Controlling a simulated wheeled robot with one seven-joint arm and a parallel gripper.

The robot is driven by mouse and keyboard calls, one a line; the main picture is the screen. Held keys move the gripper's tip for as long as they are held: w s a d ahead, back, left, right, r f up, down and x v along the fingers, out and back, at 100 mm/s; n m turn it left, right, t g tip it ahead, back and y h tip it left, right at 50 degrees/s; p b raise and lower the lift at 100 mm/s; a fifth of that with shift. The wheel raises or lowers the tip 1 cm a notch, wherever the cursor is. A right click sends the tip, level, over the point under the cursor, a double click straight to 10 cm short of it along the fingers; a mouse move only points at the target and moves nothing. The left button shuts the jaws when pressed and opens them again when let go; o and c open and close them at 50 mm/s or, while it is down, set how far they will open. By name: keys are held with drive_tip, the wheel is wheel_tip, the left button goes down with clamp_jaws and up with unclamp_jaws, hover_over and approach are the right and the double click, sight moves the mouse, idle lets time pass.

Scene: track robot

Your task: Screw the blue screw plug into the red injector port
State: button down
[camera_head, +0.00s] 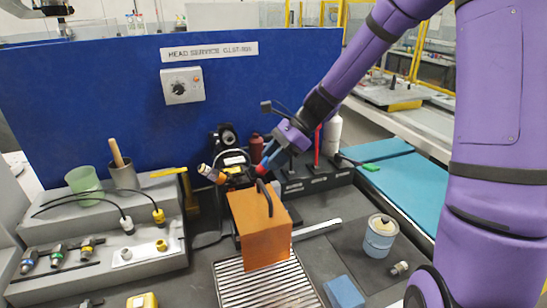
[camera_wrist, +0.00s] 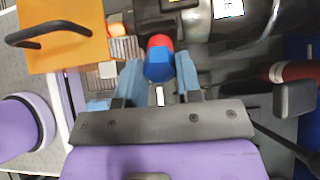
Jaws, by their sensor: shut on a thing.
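The blue screw plug (camera_wrist: 158,70) is a small faceted piece between my fingers in the wrist view. My gripper (camera_head: 267,158) comes down from the upper right in the head view and is shut on the plug. The red injector port (camera_wrist: 160,41) shows directly beyond the plug's far end, and the two look in line and touching. In the head view the red port (camera_head: 261,169) is a small spot at my fingertips. The pictures do not show how deep the plug sits, as the joint is partly hidden.
An orange box with a black handle (camera_head: 262,225) stands just in front of the port. A dark machine (camera_head: 232,160) is behind it, against a blue panel (camera_head: 110,85). A red bottle (camera_head: 256,147) is close by. A blue-white can (camera_head: 380,238) stands at right.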

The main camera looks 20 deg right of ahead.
drive_tip(key=c, duration=0.7)
unclamp_jaws()
drive_tip(key=shift+c, duration=1.3)
drive_tip(key=n, duration=1.1)
drive_tip(key=shift+n, duration=0.4)
